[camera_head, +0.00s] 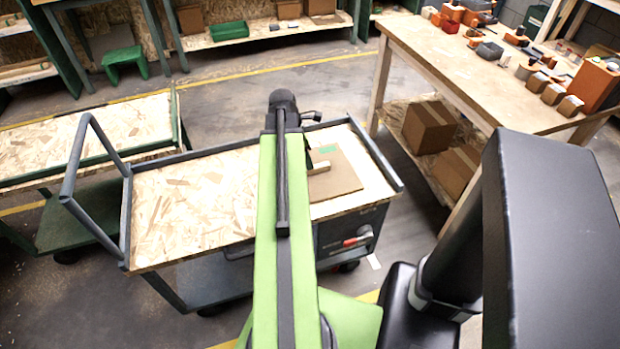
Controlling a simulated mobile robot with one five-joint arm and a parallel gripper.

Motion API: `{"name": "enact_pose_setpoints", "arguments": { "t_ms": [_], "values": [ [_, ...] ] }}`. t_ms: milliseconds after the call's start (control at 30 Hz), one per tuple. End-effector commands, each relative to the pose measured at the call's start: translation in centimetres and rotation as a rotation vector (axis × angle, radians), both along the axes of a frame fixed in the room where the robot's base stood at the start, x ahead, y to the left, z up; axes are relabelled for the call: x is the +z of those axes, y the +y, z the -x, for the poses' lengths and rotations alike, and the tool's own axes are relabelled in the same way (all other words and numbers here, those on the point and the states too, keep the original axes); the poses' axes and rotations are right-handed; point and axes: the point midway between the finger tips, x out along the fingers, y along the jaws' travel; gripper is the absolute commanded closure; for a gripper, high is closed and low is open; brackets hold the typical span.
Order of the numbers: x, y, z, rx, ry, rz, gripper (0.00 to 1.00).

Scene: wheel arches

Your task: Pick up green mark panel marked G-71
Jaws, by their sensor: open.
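A flat brown panel (340,178) lies on the right part of the cart's chipboard top (200,190). A small green mark (328,149) shows at its far edge; no lettering can be read. My green arm reaches over the cart and covers the panel's left side. My gripper (308,117) is at the dark far end of the arm, beyond the panel in the picture. It looks open and empty, but its fingers are mostly hidden by the arm. I see no contact between the gripper and the panel.
The cart has a raised grey rim and a tall handle (78,160) at left. A wooden table (450,65) with parts stands at right, cardboard boxes (428,127) beneath. Another chipboard-topped cart (90,135) is at left. Floor is free behind the cart.

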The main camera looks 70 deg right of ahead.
Motion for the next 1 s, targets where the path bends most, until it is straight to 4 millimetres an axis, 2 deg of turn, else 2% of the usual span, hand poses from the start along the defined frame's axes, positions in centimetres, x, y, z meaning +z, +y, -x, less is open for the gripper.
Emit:
{"name": "enact_pose_setpoints", "arguments": {
  "t_ms": [33, 233, 500, 867, 1000],
  "values": [
    [-1.1, -0.2, 0.1, 0.000, 0.000, 0.000, 0.55],
    [-4.5, -1.0, 0.8, -0.001, 0.000, 0.000, 0.55],
    [-4.5, -1.1, 0.9, 0.000, 0.000, 0.000, 0.55],
    [-4.5, -1.0, 0.9, 0.001, 0.000, 0.000, 1.00],
    [-4.5, -1.0, 0.8, 0.001, 0.000, 0.000, 1.00]
  ]
}}
